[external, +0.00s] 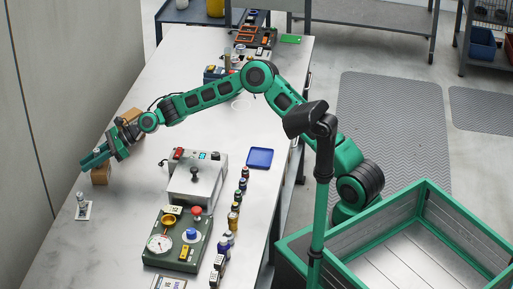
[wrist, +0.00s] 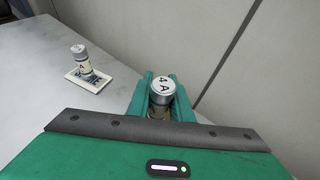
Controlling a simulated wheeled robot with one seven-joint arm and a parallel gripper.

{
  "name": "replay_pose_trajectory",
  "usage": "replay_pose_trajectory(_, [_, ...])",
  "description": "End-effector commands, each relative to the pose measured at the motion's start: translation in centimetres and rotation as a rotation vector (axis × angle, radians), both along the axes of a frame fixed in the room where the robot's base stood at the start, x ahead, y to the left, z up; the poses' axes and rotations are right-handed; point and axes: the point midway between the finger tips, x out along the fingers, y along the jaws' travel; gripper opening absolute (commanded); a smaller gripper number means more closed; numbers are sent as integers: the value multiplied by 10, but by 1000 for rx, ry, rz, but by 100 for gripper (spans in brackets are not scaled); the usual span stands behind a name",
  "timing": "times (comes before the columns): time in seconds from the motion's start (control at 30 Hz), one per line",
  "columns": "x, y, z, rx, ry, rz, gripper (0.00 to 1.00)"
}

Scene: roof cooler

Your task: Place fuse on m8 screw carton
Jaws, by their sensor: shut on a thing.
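My gripper (external: 92,162) is shut on a fuse (wrist: 162,91), a small cylinder with a pale metal cap marked "4 A", upright between the green fingers in the wrist view. In the external view the fingers hide the fuse. A brown carton (external: 101,175) stands on the table right under the fingers; a sliver of brown shows below the fuse in the wrist view. I cannot tell whether the fuse touches the carton. A second brown carton (external: 131,116) sits behind my wrist. Which one is the M8 screw carton cannot be read.
A similar cylinder (external: 82,199) stands on a white card (external: 84,212) near the gripper. A grey machine (external: 197,178), a green gauge panel (external: 178,240) and a row of small bottles (external: 233,218) fill the table's right side. A wall (wrist: 210,45) borders the table.

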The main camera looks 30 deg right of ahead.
Motion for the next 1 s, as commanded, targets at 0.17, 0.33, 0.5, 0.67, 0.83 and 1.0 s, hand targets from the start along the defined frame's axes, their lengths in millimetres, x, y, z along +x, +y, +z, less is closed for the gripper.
replay_pose_trajectory(0.17, [0,0,-2,-1,0,0,0])
replay_pose_trajectory(0.33, [0,0,-2,-1,0,0,38])
replay_pose_trajectory(0.5, [0,0,-2,-1,0,0,38])
replay_pose_trajectory(0.67, [0,-3,1,-1,0,-1,38])
replay_pose_trajectory(0.83, [-3,-25,10,-2,-1,-3,38])
replay_pose_trajectory(1.0, [-10,-56,23,-3,1,-2,38])
